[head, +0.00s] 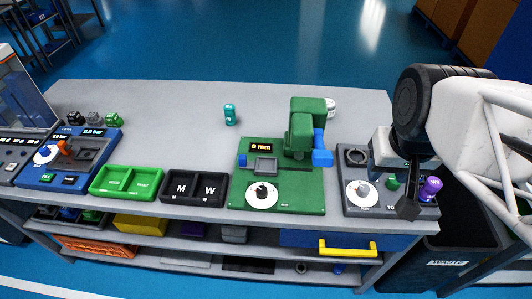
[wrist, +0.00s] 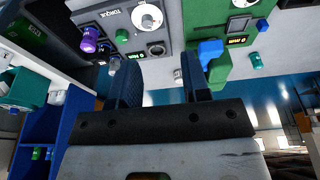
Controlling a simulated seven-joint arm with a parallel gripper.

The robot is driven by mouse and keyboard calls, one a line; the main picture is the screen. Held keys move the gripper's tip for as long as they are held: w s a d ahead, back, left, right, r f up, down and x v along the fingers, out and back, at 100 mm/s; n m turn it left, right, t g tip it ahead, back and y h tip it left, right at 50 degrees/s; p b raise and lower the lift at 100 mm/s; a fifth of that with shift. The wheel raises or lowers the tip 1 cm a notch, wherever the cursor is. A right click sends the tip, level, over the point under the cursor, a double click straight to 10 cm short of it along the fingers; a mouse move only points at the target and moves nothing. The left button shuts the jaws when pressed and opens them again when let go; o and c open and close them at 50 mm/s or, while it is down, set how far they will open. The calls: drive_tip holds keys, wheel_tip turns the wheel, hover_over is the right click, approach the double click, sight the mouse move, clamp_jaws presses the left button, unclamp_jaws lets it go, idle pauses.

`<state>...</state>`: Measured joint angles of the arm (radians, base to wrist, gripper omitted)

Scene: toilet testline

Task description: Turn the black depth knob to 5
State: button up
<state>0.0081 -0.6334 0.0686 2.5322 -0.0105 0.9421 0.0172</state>
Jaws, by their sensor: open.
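The black depth knob (head: 262,190) stands at the centre of a white round dial (head: 252,199) on the front of the green station (head: 308,199). The station's display (head: 262,147) reads 0 mm. In the wrist view, part of the green station (wrist: 222,68) shows at the top right, with a white dial (wrist: 243,3) cut by the upper edge. The knob's pointer is too small to read. My gripper (head: 408,205) is open and empty over the right side of the grey torque station, well right of the knob. Its two fingers (wrist: 160,90) show apart in the wrist view.
The grey torque station (head: 352,204) has its own white dial (head: 362,194) and a purple-capped piece (head: 431,188). A green press head with a blue block (head: 322,157) rises behind the knob. Black M/W trays (head: 194,203) lie left. A teal bottle (head: 230,115) stands behind.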

drive_tip(key=shift+o, duration=1.2)
drive_tip(key=shift+r, duration=0.1)
drive_tip(key=shift+o, duration=0.3)
drive_tip(key=shift+r, duration=0.2)
drive_tip(key=w+v, duration=0.1)
drive_tip(key=v, duration=0.3)
drive_tip(key=n+g, duration=0.3)
drive_tip(key=n, duration=0.6)
hover_over(262, 190)
wheel_tip(262, 190, down, 25)
drive_tip(key=shift+f, duration=0.25)
drive_tip(key=shift+f, duration=0.1)
drive_tip(key=shift+f, duration=3.75)
